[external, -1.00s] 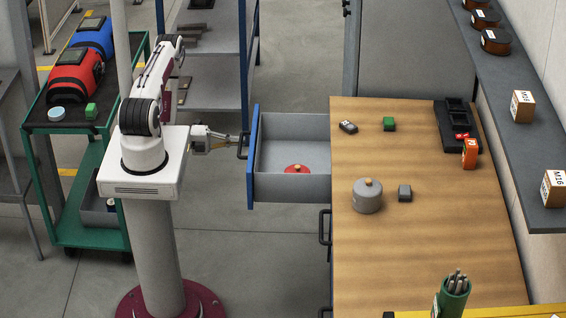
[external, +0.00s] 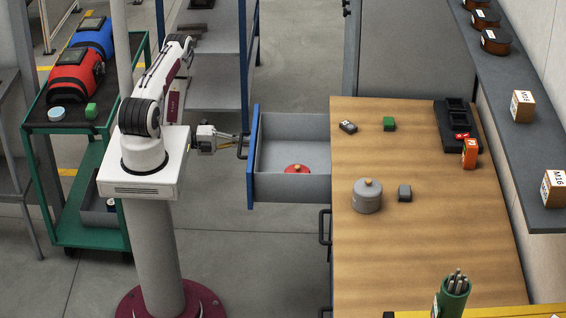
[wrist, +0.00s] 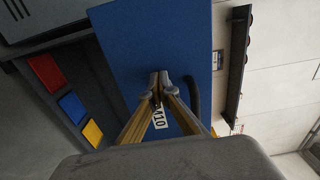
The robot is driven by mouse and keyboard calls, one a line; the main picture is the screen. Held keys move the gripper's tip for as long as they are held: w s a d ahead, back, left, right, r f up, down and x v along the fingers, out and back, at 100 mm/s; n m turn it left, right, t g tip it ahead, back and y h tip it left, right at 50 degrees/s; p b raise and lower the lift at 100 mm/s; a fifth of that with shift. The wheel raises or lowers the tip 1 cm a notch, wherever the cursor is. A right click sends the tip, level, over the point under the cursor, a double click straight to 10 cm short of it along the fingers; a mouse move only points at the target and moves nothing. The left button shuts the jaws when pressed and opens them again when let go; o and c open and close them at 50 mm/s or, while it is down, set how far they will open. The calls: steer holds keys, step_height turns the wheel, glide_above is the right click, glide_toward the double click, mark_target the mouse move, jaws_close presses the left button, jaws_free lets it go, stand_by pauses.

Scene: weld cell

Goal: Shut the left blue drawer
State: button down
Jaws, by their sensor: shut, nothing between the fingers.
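The left blue drawer (external: 253,170) is pulled well out from the wooden-topped bench in the external view. A red lid with a small knob (external: 296,169) lies inside it. My gripper (external: 235,141) is shut and empty, at the outer side of the drawer's blue front, close to its dark handle (external: 243,146). In the wrist view the fingertips (wrist: 159,80) meet in front of the blue front (wrist: 150,45), beside the handle (wrist: 193,95). I cannot tell whether they touch it. A white label behind the fingers is partly hidden.
The bench top (external: 430,230) carries a grey lidded pot (external: 367,196), small blocks and a black tray (external: 457,125). A green cart (external: 75,170) stands left of my base. The floor between my base and the bench is clear.

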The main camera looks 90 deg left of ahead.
steer(key=shift+w, duration=0.1)
steer(key=w, duration=2.8)
steer(key=shift+r, duration=0.1)
steer(key=shift+s, duration=0.1)
glide_above(283, 155)
steer(key=shift+a, duration=0.1)
stand_by(0.5)
stand_by(0.4)
